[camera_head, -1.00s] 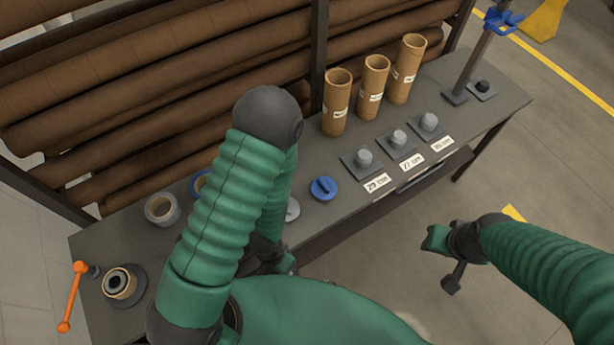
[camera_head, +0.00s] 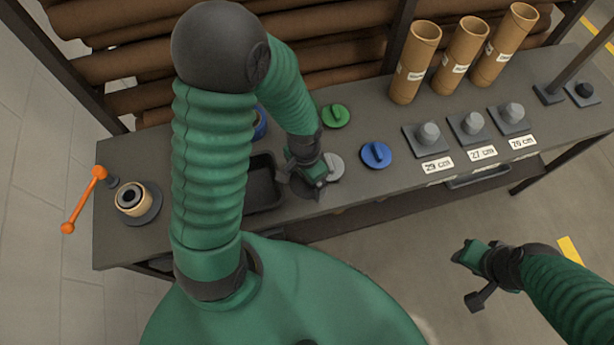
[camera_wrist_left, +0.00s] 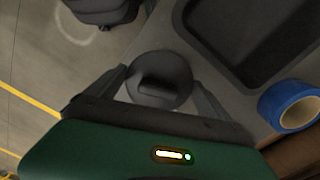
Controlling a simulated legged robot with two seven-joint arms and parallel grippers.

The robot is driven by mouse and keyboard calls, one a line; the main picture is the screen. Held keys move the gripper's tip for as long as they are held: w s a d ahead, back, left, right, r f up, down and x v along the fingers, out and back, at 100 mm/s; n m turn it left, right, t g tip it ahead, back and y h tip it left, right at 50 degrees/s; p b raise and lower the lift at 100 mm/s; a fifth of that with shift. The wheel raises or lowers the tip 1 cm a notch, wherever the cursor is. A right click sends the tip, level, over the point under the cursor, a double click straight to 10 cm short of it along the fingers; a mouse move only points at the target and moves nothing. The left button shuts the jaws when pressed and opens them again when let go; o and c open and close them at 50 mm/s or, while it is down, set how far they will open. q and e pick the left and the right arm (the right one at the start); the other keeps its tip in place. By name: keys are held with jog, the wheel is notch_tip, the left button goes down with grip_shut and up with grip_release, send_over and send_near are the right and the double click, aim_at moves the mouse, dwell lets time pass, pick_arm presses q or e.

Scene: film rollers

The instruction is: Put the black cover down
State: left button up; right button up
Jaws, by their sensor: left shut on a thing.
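The black cover (camera_wrist_left: 160,82) is a round dark disc with a raised grip bar. In the left wrist view it sits between the two fingers of my left gripper (camera_wrist_left: 162,88), which is shut on it. In the head view my left gripper (camera_head: 305,178) is low at the table's front part, between a black tray and a grey disc, and largely hides the cover. I cannot tell whether the cover touches the table. My right gripper (camera_head: 472,277) is off the table's front edge, over the floor.
The black tray (camera_head: 264,186) lies just left of my left gripper. The grey disc (camera_head: 333,166), a blue cover (camera_head: 376,154) and a green cover (camera_head: 335,116) lie to its right. A blue tape roll (camera_wrist_left: 290,104) shows beside the tray. Cardboard tubes (camera_head: 461,55) stand farther right.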

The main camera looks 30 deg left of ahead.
pick_arm(q)
jog(key=w, duration=0.1)
jog(key=w+a, duration=0.2)
jog(key=shift+w+f, duration=0.15)
jog(key=shift+f, duration=0.1)
notch_tip(320, 180, down, 4)
jog(key=b, duration=0.4)
jog(key=shift+w+a+r, duration=0.1)
jog(key=shift+a+r, duration=0.05)
jog(key=shift+r, duration=0.1)
jog(key=shift+f+b, duration=0.15)
jog(key=shift+b, duration=0.2)
jog(key=shift+c, duration=1.4)
jog(key=shift+r, duration=0.25)
jog(key=shift+c, duration=1)
jog(key=o, duration=1.6)
jog(key=shift+f, duration=0.1)
jog(key=shift+p, duration=0.3)
